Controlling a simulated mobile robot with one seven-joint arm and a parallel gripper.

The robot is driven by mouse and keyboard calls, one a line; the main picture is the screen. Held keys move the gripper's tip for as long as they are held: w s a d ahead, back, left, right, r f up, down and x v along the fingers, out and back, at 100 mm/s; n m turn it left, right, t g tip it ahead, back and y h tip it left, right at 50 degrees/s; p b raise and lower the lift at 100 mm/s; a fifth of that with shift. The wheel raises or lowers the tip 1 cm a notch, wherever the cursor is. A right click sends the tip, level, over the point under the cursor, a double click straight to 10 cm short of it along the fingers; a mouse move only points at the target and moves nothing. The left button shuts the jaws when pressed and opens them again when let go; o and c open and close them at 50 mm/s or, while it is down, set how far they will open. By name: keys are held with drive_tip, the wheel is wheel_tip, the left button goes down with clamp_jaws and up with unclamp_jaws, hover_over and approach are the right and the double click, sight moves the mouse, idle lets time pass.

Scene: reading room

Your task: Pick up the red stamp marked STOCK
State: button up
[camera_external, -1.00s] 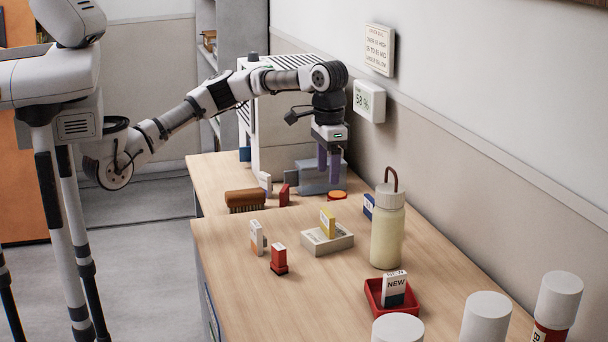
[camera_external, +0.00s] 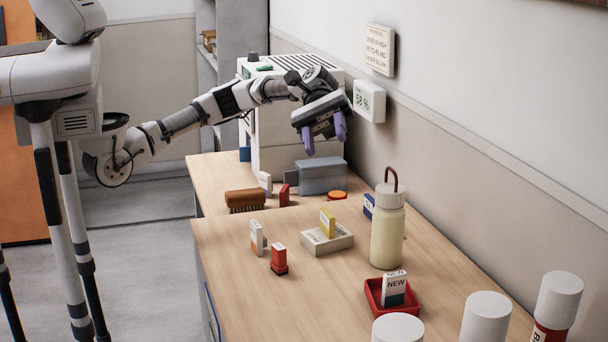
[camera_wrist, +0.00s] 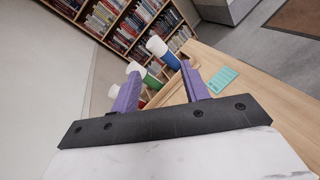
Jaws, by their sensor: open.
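A small red stamp with a pale top (camera_external: 279,260) stands upright on the near desk, beside a white-and-orange stamp (camera_external: 257,238). A second red block (camera_external: 284,195) stands farther back by the brush. I cannot read STOCK on either. My gripper (camera_external: 325,134) is open and empty, raised above the back of the desk near the wall, well apart from both red pieces. Its purple fingers also show in the wrist view (camera_wrist: 160,76), spread apart with nothing between them; no red stamp can be made out there.
A cream bottle (camera_external: 387,232) stands right of a tray (camera_external: 327,240) bearing a yellow stamp. A red tray (camera_external: 393,303) holds a NEW block. A brush (camera_external: 245,200) and grey box (camera_external: 322,176) lie at the back. White-capped cylinders (camera_external: 486,318) stand in front. The desk's left front is bare.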

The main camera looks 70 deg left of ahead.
wheel_tip(320, 180, up, 8)
drive_tip(key=w+d+f+n+t+h, duration=0.1)
drive_tip(key=w+d+n+t+h, duration=0.1)
drive_tip(key=n+h, duration=0.45)
drive_tip(key=w+a+r+n+t+y, duration=0.15)
drive_tip(key=w+n+t, duration=0.4)
drive_tip(key=n, duration=0.55)
drive_tip(key=w+d+n+t+y, duration=0.15)
drive_tip(key=w+n+t, duration=0.25)
drive_tip(key=n+t, duration=0.55)
drive_tip(key=n+g+y+p, duration=0.2)
drive_tip(key=n+g+y, duration=1.1)
drive_tip(key=n+y, duration=0.65)
hover_over(279, 246)
wheel_tip(279, 246, down, 24)
drive_tip(key=n+h, duration=0.1)
drive_tip(key=h, duration=0.1)
drive_tip(key=shift+y, duration=0.3)
drive_tip(key=f, duration=0.8)
drive_tip(key=shift+w+a+f, duration=0.1)
drive_tip(key=shift+a, duration=0.2)
drive_tip(key=shift+d+f+p, duration=0.15)
drive_tip(key=shift+f+p, duration=0.25)
drive_tip(key=shift+f, duration=1.1)
drive_tip(key=shift+d+f+p, duration=0.1)
drive_tip(key=shift+f+p, duration=0.25)
drive_tip(key=shift+f, duration=1.1)
clamp_jaws()
